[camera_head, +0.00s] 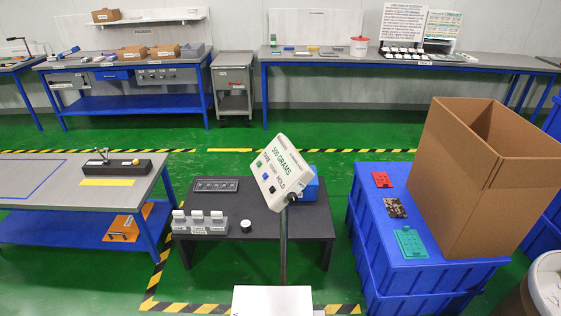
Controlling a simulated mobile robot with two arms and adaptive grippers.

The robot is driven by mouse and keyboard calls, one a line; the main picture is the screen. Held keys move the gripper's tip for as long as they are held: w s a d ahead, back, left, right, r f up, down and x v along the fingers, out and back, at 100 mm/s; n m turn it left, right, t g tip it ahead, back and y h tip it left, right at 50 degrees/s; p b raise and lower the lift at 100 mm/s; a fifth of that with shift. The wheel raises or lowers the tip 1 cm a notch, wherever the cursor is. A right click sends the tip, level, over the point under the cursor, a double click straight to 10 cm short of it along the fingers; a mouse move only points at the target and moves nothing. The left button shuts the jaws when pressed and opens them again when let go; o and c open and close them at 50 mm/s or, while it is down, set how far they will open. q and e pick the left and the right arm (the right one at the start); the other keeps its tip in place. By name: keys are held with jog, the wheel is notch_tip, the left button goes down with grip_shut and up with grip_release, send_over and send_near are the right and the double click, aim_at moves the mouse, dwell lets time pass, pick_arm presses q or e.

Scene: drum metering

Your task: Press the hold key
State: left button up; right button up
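A white indicator box (283,170) stands tilted on a grey metal pole (283,250) in the middle of the head view. Its face reads "500 GRAMS", with the labels TARE, COUNT and HOLD below that. Three small keys sit in a slanted row: a green key (259,163), a blue key (266,177) and a dark key (272,189). The dark key is nearest the HOLD label and appears to be the hold key. Neither of my grippers is in view, and nothing touches the panel.
Behind the pole is a low dark table (262,222) with white-topped blocks (198,224) and a blue bin (312,188). At right, blue crates (430,280) carry an open cardboard box (470,175). A grey workbench (60,180) is at left. Green floor lies between.

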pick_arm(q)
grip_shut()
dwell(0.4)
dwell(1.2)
